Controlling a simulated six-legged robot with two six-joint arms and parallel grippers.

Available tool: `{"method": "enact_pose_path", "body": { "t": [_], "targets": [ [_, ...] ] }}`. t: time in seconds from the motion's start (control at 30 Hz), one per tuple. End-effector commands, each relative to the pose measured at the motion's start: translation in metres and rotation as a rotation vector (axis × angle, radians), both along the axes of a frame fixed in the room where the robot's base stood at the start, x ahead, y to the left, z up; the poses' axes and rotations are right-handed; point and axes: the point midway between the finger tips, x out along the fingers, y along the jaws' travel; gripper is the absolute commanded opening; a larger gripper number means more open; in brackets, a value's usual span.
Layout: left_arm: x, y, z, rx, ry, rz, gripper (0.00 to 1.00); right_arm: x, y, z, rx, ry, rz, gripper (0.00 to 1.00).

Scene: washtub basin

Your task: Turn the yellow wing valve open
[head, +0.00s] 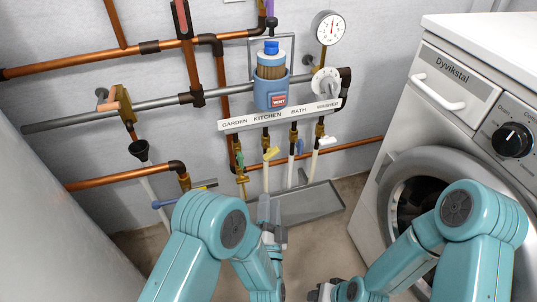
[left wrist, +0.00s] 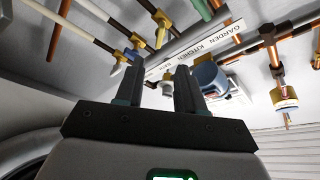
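The yellow wing valve (head: 271,153) sits on the kitchen pipe under the label strip, its small handle tilted up to the right. In the left wrist view a yellow handle (left wrist: 161,37) shows on one of the pipes, beyond my fingers. My left gripper (head: 268,210) is below the valve in the head view, partly hidden by my arm. In the left wrist view its two dark fingers (left wrist: 157,85) stand apart with nothing held between them.
A blue wing handle (head: 300,147) and a white one (head: 327,141) are on pipes to the right. A grey tray (head: 312,205) lies below. A washing machine (head: 450,120) stands at right. A label strip (head: 280,115) crosses above.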

Motion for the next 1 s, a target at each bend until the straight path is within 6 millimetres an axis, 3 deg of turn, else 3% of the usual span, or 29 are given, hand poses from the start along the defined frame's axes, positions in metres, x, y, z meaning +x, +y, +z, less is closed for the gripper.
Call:
{"method": "enact_pose_path", "body": {
  "t": [0.17, 0.7, 1.0],
  "targets": [
    [0.007, -0.002, 0.003, -0.003, -0.002, 0.0, 0.38, 0.0, 0.0, 0.001, 0.0, 0.0, 0.0, 0.43],
    [0.122, -0.003, 0.028, -0.001, -0.002, 0.001, 0.38, 0.0, 0.0, -0.001, 0.0, 0.001, -0.001, 0.43],
    [0.153, -0.004, 0.034, 0.0, 0.0, -0.002, 0.38, 0.003, -0.001, -0.005, -0.002, -0.01, -0.002, 0.43]
  ]
}}
